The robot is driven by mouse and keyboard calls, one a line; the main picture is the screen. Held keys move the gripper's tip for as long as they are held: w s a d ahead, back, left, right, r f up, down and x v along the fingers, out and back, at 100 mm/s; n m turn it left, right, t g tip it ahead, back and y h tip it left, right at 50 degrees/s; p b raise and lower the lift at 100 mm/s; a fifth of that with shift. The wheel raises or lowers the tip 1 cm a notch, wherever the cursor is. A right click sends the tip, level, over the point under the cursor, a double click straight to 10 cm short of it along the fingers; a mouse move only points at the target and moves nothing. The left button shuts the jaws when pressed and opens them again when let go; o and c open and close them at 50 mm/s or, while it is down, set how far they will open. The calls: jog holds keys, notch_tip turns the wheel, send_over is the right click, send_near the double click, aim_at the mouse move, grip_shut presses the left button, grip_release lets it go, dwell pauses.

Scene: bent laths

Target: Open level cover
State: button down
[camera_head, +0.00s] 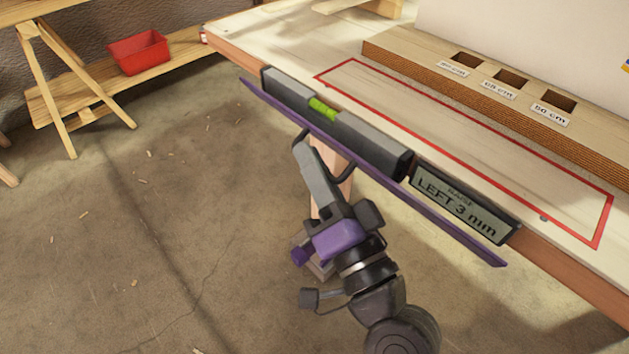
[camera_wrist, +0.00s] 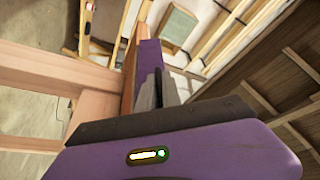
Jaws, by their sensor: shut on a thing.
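The purple cover (camera_head: 440,227) is a long strip along the front edge of the bench. It hangs below the level, swung away from its face. The grey level (camera_head: 375,145) with its green vial (camera_head: 322,108) shows uncovered, and so does its display (camera_head: 455,203), reading "RAISE LEFT 3 mm".
The bench top (camera_head: 270,45) carries a red outlined rectangle and a wooden block (camera_head: 420,58) with several labelled slots. A bench leg (camera_head: 332,185) stands behind my gripper. A red bin (camera_head: 138,52) sits on a low shelf at the far left. The floor at left is open.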

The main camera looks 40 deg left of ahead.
jog(key=f+n+b, duration=0.1)
jog(key=n+b, duration=0.1)
jog(key=b, duration=0.3)
jog(key=f+n+g+y+b, duration=0.1)
jog(key=n+b, duration=0.2)
jog(key=b, duration=0.2)
jog(key=shift+s+y, duration=0.2)
jog(key=shift+y, duration=0.1)
jog(key=shift+r+n+g+b, duration=0.1)
jog(key=shift+n+g+b, duration=0.3)
jog(key=shift+b, duration=0.1)
jog(key=c, duration=1.5)
grip_release()
jog(key=shift+v, duration=3.9)
